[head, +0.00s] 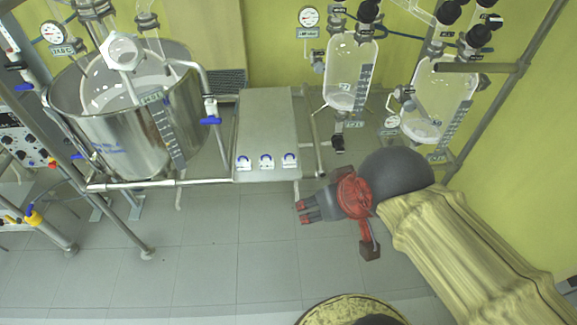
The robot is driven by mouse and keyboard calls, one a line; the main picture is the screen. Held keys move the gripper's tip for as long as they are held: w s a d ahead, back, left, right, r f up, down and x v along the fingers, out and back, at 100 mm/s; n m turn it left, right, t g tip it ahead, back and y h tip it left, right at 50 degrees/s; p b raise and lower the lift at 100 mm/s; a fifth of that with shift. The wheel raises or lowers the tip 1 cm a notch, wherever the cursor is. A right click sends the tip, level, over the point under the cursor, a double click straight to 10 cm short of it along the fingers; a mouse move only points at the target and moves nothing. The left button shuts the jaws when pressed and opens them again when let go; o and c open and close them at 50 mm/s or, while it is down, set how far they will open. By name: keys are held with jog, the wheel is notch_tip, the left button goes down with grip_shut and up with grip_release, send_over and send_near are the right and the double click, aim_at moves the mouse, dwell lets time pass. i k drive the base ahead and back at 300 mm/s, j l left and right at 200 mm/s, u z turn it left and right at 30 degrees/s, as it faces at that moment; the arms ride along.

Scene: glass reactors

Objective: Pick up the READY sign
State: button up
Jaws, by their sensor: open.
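The grey table (266,115) is bare behind the signs. A large steel vessel (140,130) with pipe framing stands left of it. A glass reactor (349,75) hangs to the right, with another glass reactor (438,95) farther right. The tiled floor (215,255) in front is clear.

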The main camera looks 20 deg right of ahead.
aim_at(290, 161)
jog(key=i+j+z, duration=0.1)
jog(key=z, duration=0.25)
jog(key=i+j+z, duration=0.1)
jog(key=j+z, duration=0.25)
jog(key=z, duration=0.35)
jog(key=i+j, duration=0.05)
jog(key=j, duration=0.05)
